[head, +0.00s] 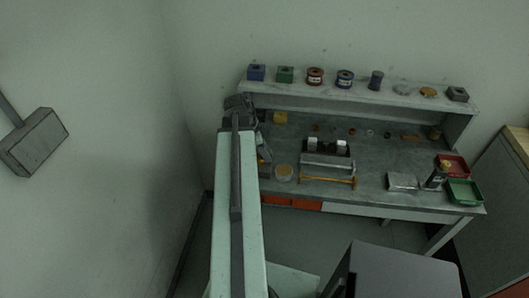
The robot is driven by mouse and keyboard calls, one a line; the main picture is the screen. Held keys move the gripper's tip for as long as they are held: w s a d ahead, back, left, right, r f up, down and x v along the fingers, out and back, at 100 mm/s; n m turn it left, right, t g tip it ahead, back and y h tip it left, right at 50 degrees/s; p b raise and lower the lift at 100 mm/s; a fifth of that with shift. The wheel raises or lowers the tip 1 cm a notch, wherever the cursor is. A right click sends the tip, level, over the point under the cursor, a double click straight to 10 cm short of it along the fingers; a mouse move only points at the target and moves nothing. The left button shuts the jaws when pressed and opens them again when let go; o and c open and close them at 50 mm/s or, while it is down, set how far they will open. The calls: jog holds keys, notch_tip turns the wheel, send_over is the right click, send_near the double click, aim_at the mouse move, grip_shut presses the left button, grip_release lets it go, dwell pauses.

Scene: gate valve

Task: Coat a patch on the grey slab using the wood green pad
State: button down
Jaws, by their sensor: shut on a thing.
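My gripper (240,104) is at the left end of the bench, near the shelf's left end. My pale arm hides most of it and what it is shut on. I cannot make out the wood green pad anywhere. A flat light-grey block (402,181) lies on the right part of the bench, well apart from my gripper. It may be the grey slab, but I cannot tell for sure.
A grey cabinet (400,272) stands in front.

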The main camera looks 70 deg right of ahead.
jog(key=shift+w+a, duration=0.15)
jog(key=shift+w, duration=0.95)
jog(key=shift+w+a, duration=0.2)
jog(key=shift+w, duration=0.9)
jog(key=shift+w+a, duration=0.15)
jog(key=shift+w, duration=0.95)
jog(key=shift+w, duration=0.1)
jog(key=shift+w+a+f, duration=0.1)
jog(key=shift+w+a, duration=0.05)
jog(key=shift+w, duration=0.65)
jog(key=shift+w+a+f, duration=0.1)
jog(key=shift+w+a, duration=0.05)
jog(key=shift+w, duration=0.6)
jog(key=shift+r, duration=0.2)
notch_tip(320, 180, up, 6)
jog(key=p, duration=0.5)
jog(key=shift+f+p, duration=0.15)
jog(key=shift+p, duration=0.2)
notch_tip(320, 180, up, 3)
jog(key=p, duration=0.3)
